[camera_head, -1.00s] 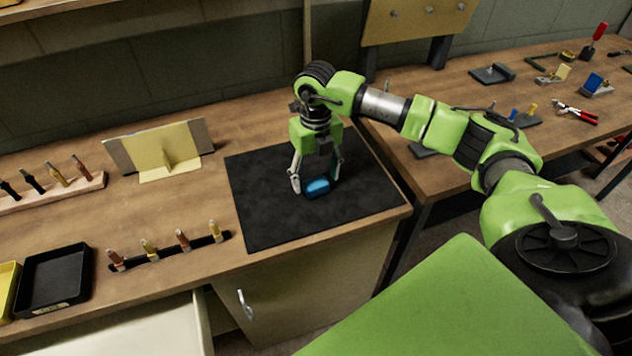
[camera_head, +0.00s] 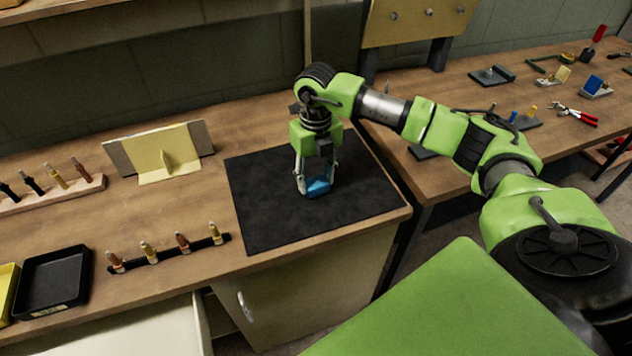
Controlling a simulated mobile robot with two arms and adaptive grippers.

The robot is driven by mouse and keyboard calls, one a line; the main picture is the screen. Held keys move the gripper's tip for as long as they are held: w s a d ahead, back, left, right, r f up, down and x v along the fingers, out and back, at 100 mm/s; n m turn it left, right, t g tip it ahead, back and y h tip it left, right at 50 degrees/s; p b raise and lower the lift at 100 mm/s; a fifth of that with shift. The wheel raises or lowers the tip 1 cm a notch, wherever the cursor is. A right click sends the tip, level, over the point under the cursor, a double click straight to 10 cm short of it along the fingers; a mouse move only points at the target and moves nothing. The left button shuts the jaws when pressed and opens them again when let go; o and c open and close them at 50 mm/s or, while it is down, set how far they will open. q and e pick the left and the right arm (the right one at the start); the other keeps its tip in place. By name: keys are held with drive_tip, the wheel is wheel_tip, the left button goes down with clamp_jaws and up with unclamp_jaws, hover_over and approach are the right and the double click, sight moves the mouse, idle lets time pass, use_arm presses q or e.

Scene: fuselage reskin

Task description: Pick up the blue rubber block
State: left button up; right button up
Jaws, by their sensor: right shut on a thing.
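The blue rubber block (camera_head: 318,188) is on the black mat (camera_head: 270,217) on the wooden bench. My right gripper (camera_head: 317,186) points down from above, with its fingers closed on the two sides of the block. The fingers cover part of the block. I cannot tell a gap between the block and the mat. My left gripper is not in view.
A black strip with several upright tools (camera_head: 168,246) lies left of the mat, and a yellow bracket panel (camera_head: 161,154) stands behind it. A black tray (camera_head: 52,281) is at the far left. A second bench (camera_head: 470,105) with tools is at the right.

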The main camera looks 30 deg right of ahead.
wheel_tip(320, 180, up, 2)
drive_tip(key=shift+a+r+b, duration=0.15)
drive_tip(key=shift+r+b, duration=0.05)
drive_tip(key=shift+b, duration=0.4)
drive_tip(key=s+a+r+b, duration=0.2)
drive_tip(key=s+a+r, duration=0.7)
drive_tip(key=a, duration=0.1)
drive_tip(key=shift+s+r+b, duration=0.3)
drive_tip(key=shift+s+r, duration=0.05)
drive_tip(key=shift+s, duration=0.05)
drive_tip(key=shift+o, duration=0.8)
drive_tip(key=shift+d, duration=0.1)
